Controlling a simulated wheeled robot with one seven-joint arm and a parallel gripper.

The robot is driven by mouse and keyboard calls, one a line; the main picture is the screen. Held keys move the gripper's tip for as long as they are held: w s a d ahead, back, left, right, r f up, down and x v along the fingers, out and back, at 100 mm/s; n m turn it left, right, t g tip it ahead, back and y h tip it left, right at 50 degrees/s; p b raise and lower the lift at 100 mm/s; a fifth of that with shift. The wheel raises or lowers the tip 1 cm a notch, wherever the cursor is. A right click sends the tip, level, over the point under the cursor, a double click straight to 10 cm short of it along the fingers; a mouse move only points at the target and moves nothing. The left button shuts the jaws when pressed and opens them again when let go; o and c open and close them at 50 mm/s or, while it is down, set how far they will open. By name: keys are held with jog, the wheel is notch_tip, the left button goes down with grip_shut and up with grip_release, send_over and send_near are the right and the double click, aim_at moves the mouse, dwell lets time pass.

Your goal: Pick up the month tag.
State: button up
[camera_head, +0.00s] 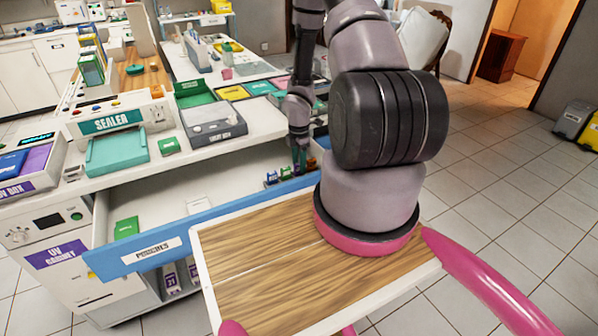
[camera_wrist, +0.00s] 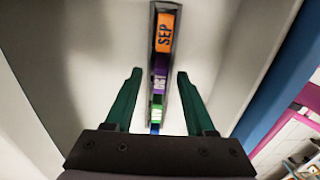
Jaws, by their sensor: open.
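Several month tags stand in a row in a narrow dark holder (camera_wrist: 176,22) inside the open drawer. In the wrist view they are an orange tag marked SEP (camera_wrist: 165,32), a purple tag (camera_wrist: 159,80), a green tag (camera_wrist: 157,108) and part of a blue one (camera_wrist: 155,129). The lettering on the purple and green tags is hard to read. My gripper (camera_wrist: 159,73) is open and empty, its green fingers on either side of the row, near the purple tag. In the head view my gripper (camera_head: 300,160) is low in the drawer's right end, mostly hidden by my arm.
The counter above carries a teal sealer (camera_head: 117,150) and a grey tray (camera_head: 213,125). The drawer's blue front wall (camera_wrist: 268,90) stands right of my gripper.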

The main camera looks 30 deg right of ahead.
jog(key=shift+f, duration=0.45)
jog(key=shift+c, duration=0.3)
grip_shut()
